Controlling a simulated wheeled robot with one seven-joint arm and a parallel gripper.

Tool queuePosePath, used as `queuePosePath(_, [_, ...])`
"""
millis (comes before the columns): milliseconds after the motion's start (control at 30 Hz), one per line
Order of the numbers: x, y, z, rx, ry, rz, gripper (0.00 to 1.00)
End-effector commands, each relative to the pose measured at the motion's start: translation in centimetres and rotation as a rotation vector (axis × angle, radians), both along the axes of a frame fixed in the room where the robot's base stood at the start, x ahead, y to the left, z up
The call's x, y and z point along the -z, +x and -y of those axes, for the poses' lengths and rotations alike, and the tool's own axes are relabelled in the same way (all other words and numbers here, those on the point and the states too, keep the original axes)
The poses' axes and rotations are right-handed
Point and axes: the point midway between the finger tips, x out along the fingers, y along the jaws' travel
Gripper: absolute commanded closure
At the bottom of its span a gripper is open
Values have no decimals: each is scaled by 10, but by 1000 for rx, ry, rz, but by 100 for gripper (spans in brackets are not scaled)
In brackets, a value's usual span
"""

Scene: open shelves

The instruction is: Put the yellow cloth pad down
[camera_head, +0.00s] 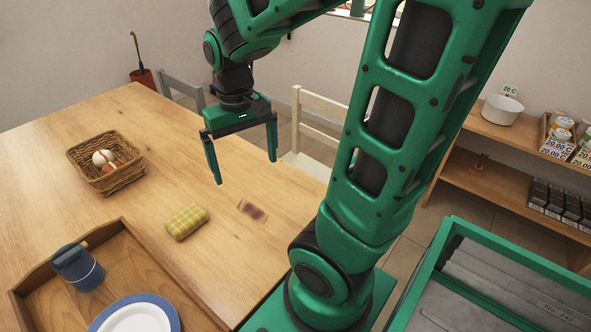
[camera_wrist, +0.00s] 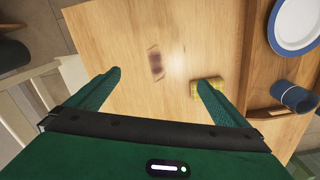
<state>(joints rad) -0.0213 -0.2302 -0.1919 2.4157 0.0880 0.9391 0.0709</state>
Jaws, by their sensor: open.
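In the wrist view the cloth pad (camera_wrist: 193,91) is partly hidden behind the right finger. My gripper (camera_head: 246,170) is above the table near its far right edge, fingers pointing down. Its two fingers are wide apart with nothing between them; it also shows in the wrist view (camera_wrist: 160,78). It is apart from the pad.
A dark reddish stain (camera_head: 252,210) marks the table right of the pad. A wicker basket (camera_head: 125,183) holds egg-like items. A wooden tray (camera_head: 164,264) carries a blue mug (camera_head: 78,268) and a blue-rimmed plate (camera_head: 170,305). Chairs stand behind; shelves (camera_head: 490,190) are at right.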

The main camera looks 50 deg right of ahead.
Motion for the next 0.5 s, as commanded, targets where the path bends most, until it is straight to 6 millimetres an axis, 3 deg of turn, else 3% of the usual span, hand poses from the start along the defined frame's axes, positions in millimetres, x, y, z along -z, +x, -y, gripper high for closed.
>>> queuePosePath(33, [-5, -20, 11, 43, 3, 4, 0])
queuePosePath(200, [-11, -78, 33, 155, 9, 3, 0])
queuePosePath(333, [-11, -108, 40, 214, 15, 1, 0])
queuePosePath(500, [-10, -126, 44, 247, 19, -1, 0])
